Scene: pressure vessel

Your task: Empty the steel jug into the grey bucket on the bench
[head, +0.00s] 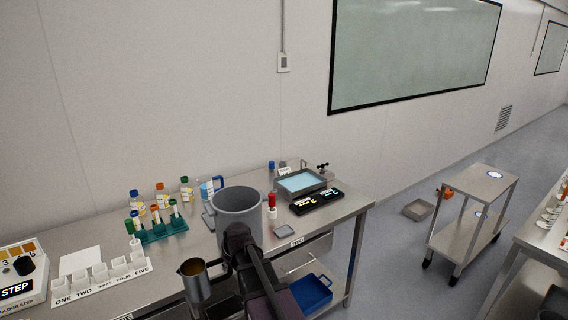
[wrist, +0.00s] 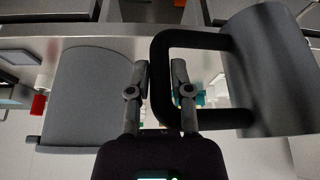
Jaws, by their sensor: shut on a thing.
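The steel jug (head: 196,284) is near the front edge of the bench, roughly upright, with its open mouth up and a brownish inside. In the wrist view the jug (wrist: 272,75) is at the right, with its black handle (wrist: 188,40) towards me. My gripper (wrist: 160,78) is shut on the upright part of that handle, one finger on each side. The grey bucket (head: 239,206) stands on the bench behind my gripper, its lower part partly hidden by my arm. The bucket also shows at the left in the wrist view (wrist: 85,95), apart from the jug.
A trolley (head: 478,190) stands farther right.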

